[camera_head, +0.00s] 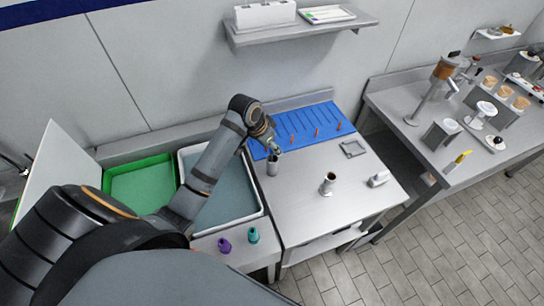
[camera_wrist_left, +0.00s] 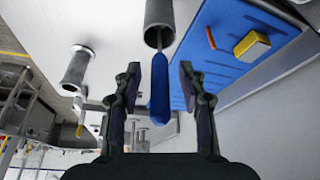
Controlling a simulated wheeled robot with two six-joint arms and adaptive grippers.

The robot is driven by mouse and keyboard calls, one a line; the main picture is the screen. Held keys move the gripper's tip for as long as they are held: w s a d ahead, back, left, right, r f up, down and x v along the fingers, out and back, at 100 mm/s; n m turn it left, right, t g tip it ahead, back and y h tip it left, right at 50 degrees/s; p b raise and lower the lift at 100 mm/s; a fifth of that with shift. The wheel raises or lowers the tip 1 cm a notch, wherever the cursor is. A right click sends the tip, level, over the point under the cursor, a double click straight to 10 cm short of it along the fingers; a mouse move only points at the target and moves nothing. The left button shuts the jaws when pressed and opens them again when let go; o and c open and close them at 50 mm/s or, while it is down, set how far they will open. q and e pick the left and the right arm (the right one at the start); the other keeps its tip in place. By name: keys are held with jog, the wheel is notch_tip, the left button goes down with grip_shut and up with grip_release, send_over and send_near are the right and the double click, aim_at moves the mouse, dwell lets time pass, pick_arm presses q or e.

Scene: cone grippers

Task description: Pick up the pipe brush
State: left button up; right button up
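The pipe brush (camera_wrist_left: 159,88) shows in the left wrist view as a long blue head on a thin stem. Its stem goes into the mouth of a grey metal cup (camera_wrist_left: 158,14). My left gripper (camera_wrist_left: 159,68) is open, with one finger on each side of the brush and gaps on both sides. In the head view my left gripper (camera_head: 272,146) is just above the cup (camera_head: 272,166) on the steel table (camera_head: 300,215); the brush cannot be made out there. My right gripper is not in view.
A blue mat (camera_head: 318,112) with several orange sticks lies behind the cup. A second metal cup (camera_head: 328,183) and a small white block (camera_head: 378,179) stand to the right.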

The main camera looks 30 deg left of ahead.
pick_arm(q)
grip_shut()
